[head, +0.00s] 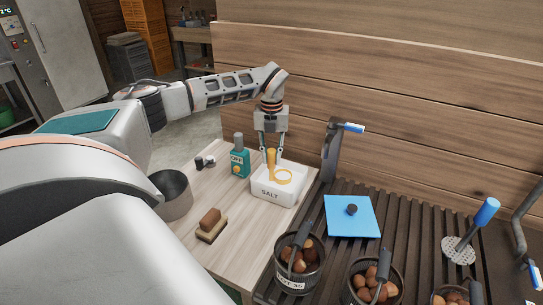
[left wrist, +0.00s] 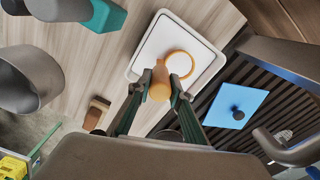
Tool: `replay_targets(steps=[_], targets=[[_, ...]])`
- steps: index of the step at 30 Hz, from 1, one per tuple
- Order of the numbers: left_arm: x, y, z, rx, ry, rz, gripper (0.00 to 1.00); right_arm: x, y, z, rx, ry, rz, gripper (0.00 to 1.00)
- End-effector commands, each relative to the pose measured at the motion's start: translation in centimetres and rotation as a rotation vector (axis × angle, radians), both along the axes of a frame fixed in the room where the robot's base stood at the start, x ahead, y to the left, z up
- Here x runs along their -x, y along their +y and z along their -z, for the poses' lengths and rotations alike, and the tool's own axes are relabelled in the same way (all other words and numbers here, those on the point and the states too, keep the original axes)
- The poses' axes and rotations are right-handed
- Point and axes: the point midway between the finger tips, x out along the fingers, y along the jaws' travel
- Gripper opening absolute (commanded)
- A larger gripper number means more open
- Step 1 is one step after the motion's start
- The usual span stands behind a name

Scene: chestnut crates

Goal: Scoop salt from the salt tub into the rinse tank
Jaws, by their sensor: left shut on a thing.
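The white salt tub (head: 277,192), marked SALT, stands on the pale wooden table; its white top also shows in the left wrist view (left wrist: 203,45). A yellow-orange scoop (head: 271,164) stands with its handle up and its ring-shaped end over the tub's white contents. My left gripper (head: 271,154) is shut on the scoop's handle, seen end-on in the left wrist view (left wrist: 158,83). Whether the scoop holds salt I cannot tell. I cannot surely pick out the rinse tank; a blue square lid with a dark knob (head: 341,221) lies on the dark slatted counter. My right gripper is out of view.
A green bottle (head: 240,160) stands just left of the tub, and a brush (head: 211,226) lies nearer on the table (head: 230,205). Chestnut baskets (head: 300,265) line the counter's front. A tap with a blue handle (head: 337,150) rises behind, beside a wooden plank wall (head: 400,90).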

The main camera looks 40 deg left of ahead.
Motion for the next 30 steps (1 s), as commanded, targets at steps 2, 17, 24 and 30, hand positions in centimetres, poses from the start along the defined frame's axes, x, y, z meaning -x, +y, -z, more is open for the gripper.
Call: replay_targets(steps=[2,17,24,30], targets=[[0.0,0.0,-0.8,0.000,-0.001,0.000,0.00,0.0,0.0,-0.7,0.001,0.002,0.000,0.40],[-0.1,0.0,-5.1,0.000,-0.003,-0.001,0.00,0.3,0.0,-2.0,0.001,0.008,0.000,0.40],[0.0,0.0,-7.3,0.001,-0.002,-0.001,0.00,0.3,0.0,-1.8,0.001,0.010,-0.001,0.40],[-0.1,0.0,-9.1,-0.001,-0.003,0.000,0.00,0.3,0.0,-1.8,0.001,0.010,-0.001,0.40]])
